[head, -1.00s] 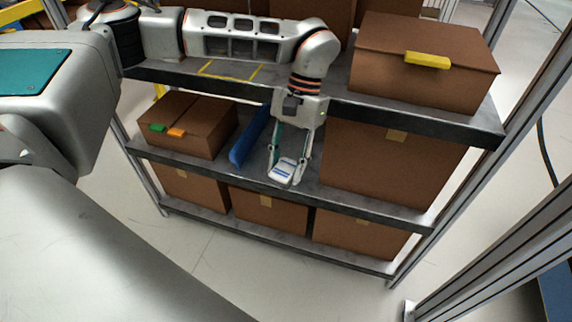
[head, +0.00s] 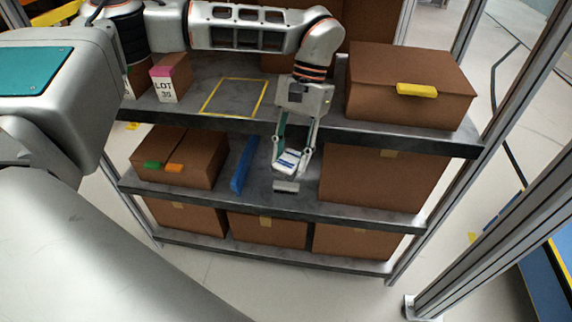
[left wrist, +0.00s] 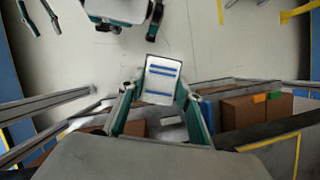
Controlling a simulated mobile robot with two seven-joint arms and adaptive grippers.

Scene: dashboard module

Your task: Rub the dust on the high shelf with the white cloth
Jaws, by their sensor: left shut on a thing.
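My left gripper (head: 294,156) is shut on the white cloth (head: 288,163), a small folded pad with blue stripes. The cloth also shows between its fingers in the left wrist view (left wrist: 161,80). The gripper points down in front of the high shelf (head: 330,112), with the cloth below that shelf's front edge. A yellow outlined rectangle (head: 265,98) lies on the high shelf, left of the gripper. Dull grey shows inside it; I cannot make out the dust clearly. My right gripper (left wrist: 40,16) appears only at the top left of the left wrist view, its fingers apart.
On the high shelf, a brown box (head: 408,105) with a yellow tab stands right and a LOT box (head: 167,85) left. Below are a tabbed box (head: 180,150), a blue upright piece (head: 243,165) and a small grey block (head: 286,187). A post (head: 490,240) stands at right.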

